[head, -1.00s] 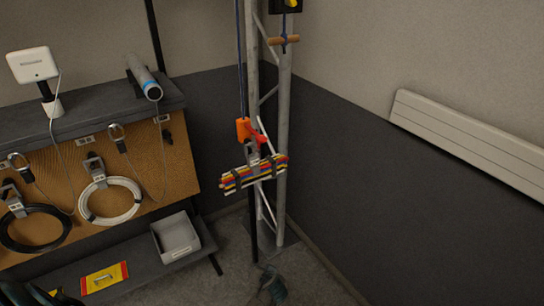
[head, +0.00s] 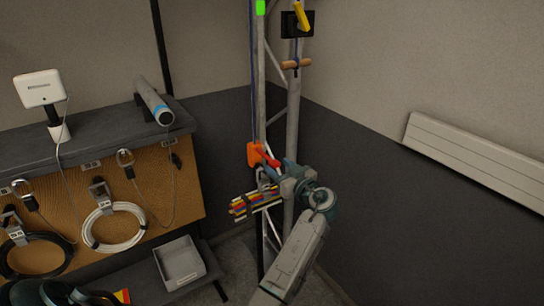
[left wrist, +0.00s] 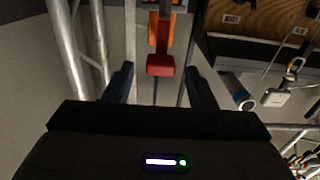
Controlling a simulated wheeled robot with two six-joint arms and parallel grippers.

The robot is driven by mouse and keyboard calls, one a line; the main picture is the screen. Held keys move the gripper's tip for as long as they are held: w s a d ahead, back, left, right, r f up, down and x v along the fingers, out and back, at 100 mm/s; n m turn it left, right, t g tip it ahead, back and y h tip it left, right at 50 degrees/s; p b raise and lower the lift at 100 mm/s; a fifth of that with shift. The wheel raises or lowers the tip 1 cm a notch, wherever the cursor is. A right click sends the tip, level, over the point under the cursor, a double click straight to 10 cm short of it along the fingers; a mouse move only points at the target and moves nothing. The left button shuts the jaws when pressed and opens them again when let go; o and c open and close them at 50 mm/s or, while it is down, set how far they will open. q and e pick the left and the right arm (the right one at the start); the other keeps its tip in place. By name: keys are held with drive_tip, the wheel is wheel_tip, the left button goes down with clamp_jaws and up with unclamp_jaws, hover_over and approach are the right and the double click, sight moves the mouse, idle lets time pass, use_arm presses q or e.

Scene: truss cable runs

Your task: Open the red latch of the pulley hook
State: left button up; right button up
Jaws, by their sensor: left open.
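The pulley hook's orange body (head: 254,154) hangs on a blue rope beside the truss, with the red latch (head: 268,159) sticking out to its right. In the left wrist view the red latch (left wrist: 160,65) lies between my finger lines, with the orange body (left wrist: 153,30) behind it. My left gripper (head: 279,170) is close to the latch, its two fingers apart and empty in the left wrist view (left wrist: 158,88). My right gripper is not in view.
The grey truss (head: 291,120) stands right behind the hook. A wooden handle (head: 296,64) and a black box with a yellow lever (head: 299,24) are above. A shelf with a pegboard (head: 150,185) stands at left. Free room lies to the right, before the wall.

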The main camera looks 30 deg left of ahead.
sight(272, 161)
use_arm(q)
drive_tip(key=p+x, duration=0.1)
drive_tip(key=x, duration=0.3)
drive_tip(key=shift+r, duration=0.1)
drive_tip(key=shift+w+a, duration=0.15)
drive_tip(key=shift+a, duration=0.25)
drive_tip(key=c, duration=1.1)
clamp_jaws()
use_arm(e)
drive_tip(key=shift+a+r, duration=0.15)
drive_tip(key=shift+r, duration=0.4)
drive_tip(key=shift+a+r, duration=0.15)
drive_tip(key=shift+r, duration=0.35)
